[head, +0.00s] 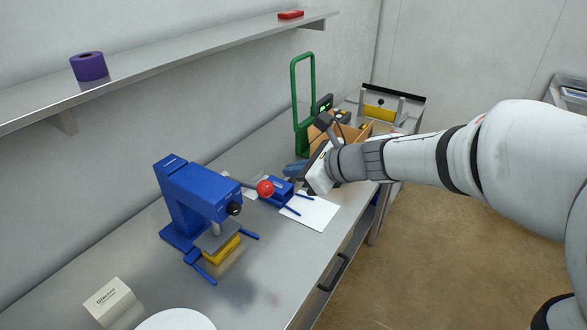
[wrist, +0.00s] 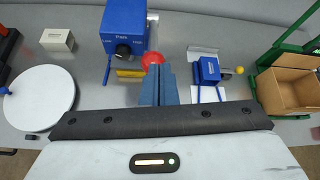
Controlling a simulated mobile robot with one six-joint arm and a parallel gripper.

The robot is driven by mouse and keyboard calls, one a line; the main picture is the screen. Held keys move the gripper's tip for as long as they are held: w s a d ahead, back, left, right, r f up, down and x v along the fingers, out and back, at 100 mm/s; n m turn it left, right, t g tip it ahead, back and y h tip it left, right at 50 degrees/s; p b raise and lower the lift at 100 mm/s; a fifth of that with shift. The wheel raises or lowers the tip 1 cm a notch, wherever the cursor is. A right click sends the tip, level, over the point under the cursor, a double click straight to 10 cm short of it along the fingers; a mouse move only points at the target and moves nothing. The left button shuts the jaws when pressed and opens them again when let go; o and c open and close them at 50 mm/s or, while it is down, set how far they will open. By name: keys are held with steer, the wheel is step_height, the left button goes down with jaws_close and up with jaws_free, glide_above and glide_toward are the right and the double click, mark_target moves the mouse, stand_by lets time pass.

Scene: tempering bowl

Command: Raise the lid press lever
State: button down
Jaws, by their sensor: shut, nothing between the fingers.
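The blue lid press (head: 195,195) stands on the steel bench, and its body also shows at the top of the wrist view (wrist: 123,28). Its lever ends in a red ball knob (head: 265,188), which sticks out to the right of the press. A yellow piece (head: 222,250) sits under the press plate. My gripper (head: 294,171) is shut and empty, behind and right of the knob in the head view. In the wrist view the red knob (wrist: 153,58) shows just past my fingertips (wrist: 158,68), partly hidden by them. I cannot tell whether they touch.
A small blue device (head: 279,191) and a white sheet (head: 312,212) lie right of the press. A cardboard box (wrist: 288,90) and green frame (head: 294,95) stand farther along. A white disc (head: 175,321) and a small white box (head: 110,301) are at the near end. A shelf (head: 180,60) runs above.

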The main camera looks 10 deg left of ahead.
steer(key=s+d+f+n+h, duration=0.2)
steer(key=s+d+n+h, duration=0.1)
steer(key=s+d+n, duration=0.3)
steer(key=s+d+f+n+g+h+b, duration=0.1)
steer(key=s+d+f+n+h, duration=0.2)
steer(key=d+n, duration=0.5)
steer(key=s+d+f+n+g+h+b, duration=0.1)
steer(key=s+d+f+n+h, duration=0.1)
steer(key=s+d+n+h, duration=0.2)
steer(key=s+d+n, duration=0.2)
steer(key=s+d, duration=0.2)
steer(key=d, duration=0.2)
steer(key=shift+s+f+n+h, duration=0.15)
steer(key=shift+s+n+h, duration=0.15)
steer(key=shift+n, duration=0.1)
